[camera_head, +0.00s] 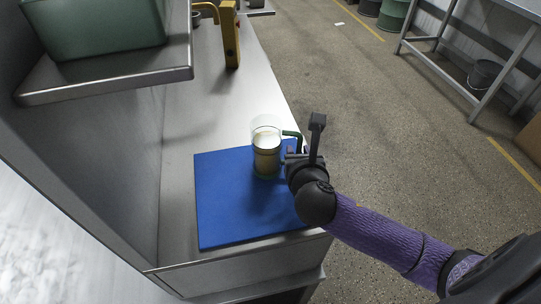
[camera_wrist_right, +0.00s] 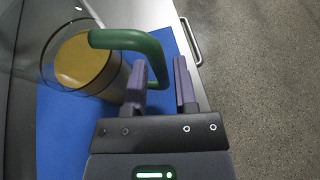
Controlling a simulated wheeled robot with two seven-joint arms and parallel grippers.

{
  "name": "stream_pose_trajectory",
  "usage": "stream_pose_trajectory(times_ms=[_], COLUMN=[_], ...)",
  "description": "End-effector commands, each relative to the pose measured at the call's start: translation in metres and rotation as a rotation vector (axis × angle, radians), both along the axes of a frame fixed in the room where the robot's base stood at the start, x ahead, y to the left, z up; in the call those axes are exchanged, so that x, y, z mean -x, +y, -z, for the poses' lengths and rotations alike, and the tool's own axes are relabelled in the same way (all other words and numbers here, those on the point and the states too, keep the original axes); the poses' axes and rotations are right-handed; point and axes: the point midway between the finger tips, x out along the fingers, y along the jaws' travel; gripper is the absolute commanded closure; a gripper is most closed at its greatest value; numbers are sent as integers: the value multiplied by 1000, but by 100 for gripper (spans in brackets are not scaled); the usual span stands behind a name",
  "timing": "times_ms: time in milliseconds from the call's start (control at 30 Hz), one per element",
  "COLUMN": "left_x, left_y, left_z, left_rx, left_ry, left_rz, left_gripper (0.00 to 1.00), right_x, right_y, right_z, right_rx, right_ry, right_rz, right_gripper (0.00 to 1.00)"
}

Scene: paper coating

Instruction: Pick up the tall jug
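The tall jug (camera_head: 266,150) is clear glass with a green handle (camera_head: 292,134) and a tan filling. It stands upright on a blue mat (camera_head: 222,215), near the mat's right side, with its handle toward the right. In the right wrist view the jug (camera_wrist_right: 84,62) is at the upper left and its green handle (camera_wrist_right: 135,39) reaches across toward the fingers. My right gripper (camera_wrist_right: 159,64) is open, with the handle's lower part between its fingers; I cannot tell whether they touch it. In the head view the right gripper (camera_head: 297,156) is right beside the jug. My left gripper is out of view.
The mat lies on a metal bench (camera_head: 182,150) whose right edge is close to my arm. A green bin (camera_head: 100,25) sits on a raised shelf (camera_head: 110,82) at the upper left. A yellow device (camera_head: 230,35) stands at the bench's far end.

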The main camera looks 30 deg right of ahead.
Motion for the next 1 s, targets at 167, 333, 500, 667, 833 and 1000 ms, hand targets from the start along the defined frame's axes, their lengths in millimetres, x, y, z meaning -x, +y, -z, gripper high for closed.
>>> stream_pose_trajectory(times_ms=[167, 333, 500, 667, 833, 1000], left_x=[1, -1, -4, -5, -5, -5], left_y=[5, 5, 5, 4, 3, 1], left_z=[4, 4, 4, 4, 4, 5], left_rx=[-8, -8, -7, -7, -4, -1], left_ry=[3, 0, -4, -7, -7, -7], left_rz=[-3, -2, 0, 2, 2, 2], left_gripper=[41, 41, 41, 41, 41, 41], right_x=[-9, -9, -9, -8, -8, -8], right_y=[-4, -4, -4, -3, -3, -3], right_z=[4, 3, 3, 3, 3, 3], right_rx=[-1, -2, -2, -2, -2, -2], right_ry=[1, -1, -1, -1, 0, 0], right_rz=[-2, -1, -1, -1, -1, -1], right_gripper=[65, 76, 100, 100, 100, 100])
